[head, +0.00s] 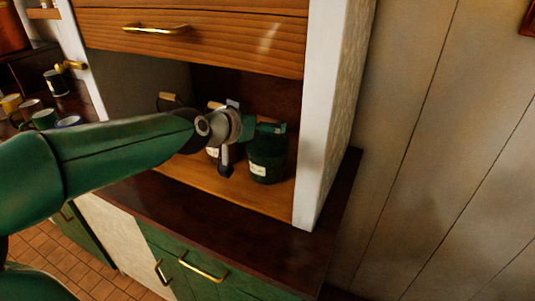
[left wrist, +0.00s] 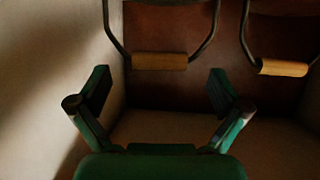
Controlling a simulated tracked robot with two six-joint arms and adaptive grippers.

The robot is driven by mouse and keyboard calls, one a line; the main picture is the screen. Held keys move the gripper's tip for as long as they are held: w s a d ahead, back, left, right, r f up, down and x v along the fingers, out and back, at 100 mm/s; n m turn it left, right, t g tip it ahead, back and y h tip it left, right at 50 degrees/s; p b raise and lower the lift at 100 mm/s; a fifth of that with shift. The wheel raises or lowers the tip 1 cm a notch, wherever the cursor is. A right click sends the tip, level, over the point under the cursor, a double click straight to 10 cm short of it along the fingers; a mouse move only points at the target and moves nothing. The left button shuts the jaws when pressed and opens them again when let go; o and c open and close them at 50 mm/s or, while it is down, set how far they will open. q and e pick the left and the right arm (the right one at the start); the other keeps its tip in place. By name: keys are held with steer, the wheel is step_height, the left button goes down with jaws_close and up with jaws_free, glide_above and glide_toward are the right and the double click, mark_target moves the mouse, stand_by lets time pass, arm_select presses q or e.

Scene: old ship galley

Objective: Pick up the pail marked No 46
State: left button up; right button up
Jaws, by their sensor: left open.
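A dark green pail (head: 267,158) with a pale label stands on the niche shelf near the right post; I cannot read its number. A second pail (head: 212,153) with a label stands left of it, mostly hidden by my arm. My left gripper (head: 270,127) is open at the top of the right pail in the head view. In the left wrist view, a wooden handle grip (left wrist: 159,61) on a dark bail lies beyond and between the open fingers (left wrist: 160,92), apart from them. Another wooden grip (left wrist: 283,67) is to the right. My right gripper is not in view.
A white post (head: 325,110) closes the niche at right, and a wooden drawer (head: 200,40) overhangs it. Another wooden grip (head: 168,96) shows at the niche's left. Several mugs (head: 44,119) stand at far left. The dark counter (head: 230,225) in front is clear.

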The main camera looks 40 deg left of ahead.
mark_target(268, 118)
arm_select(q)
steer(key=x, duration=0.3)
steer(key=shift+w+b, duration=0.15)
steer(key=shift+b, duration=0.15)
steer(key=shift+c, duration=0.2)
steer(key=shift+d+f, duration=0.1)
steer(key=shift+f, duration=0.05)
steer(key=c, duration=1.7)
